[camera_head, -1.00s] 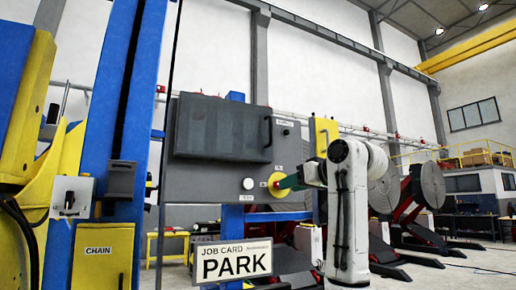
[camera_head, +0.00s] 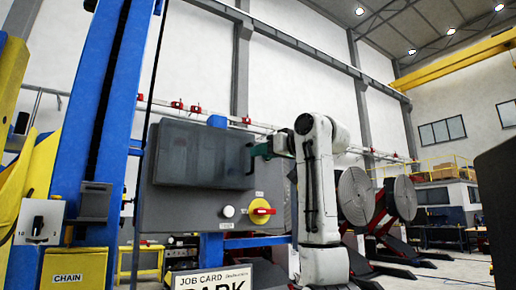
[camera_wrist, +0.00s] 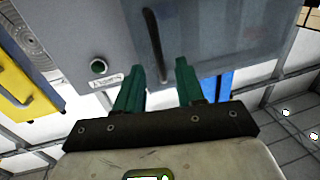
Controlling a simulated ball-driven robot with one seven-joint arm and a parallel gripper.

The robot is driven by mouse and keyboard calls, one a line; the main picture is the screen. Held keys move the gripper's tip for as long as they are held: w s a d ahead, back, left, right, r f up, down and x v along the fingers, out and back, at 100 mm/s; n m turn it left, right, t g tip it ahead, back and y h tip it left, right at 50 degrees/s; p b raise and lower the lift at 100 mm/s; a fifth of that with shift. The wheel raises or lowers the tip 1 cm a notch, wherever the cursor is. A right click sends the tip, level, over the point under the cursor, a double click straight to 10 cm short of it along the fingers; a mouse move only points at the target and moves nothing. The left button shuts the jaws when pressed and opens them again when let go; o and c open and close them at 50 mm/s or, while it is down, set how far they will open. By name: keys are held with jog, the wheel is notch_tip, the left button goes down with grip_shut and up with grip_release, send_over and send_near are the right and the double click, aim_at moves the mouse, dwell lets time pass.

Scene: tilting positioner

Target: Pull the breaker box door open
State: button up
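The grey breaker box (camera_head: 185,212) stands left of centre in the head view, with its darker raised door (camera_head: 200,155) lying shut against it. The door's dark vertical bar handle (camera_head: 252,160) is at its right edge. My gripper (camera_head: 256,151) is at the handle's upper part. In the wrist view, my two green fingers are apart (camera_wrist: 160,68), and the lower end of the black handle (camera_wrist: 153,40) shows between their tips. A gap shows on both sides of the handle. Whether it lies fully between the fingers in depth is unclear.
Below the door are a yellow disc with a red switch handle (camera_head: 262,211) and a white round button (camera_head: 228,211). A green button (camera_wrist: 98,66) shows in the wrist view. A job card sign (camera_head: 225,277) and a blue column (camera_head: 95,120) stand nearby.

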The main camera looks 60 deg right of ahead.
jog(key=shift+p+x, duration=0.35)
jog(key=shift+x, duration=0.95)
jog(key=shift+c, duration=0.2)
grip_shut()
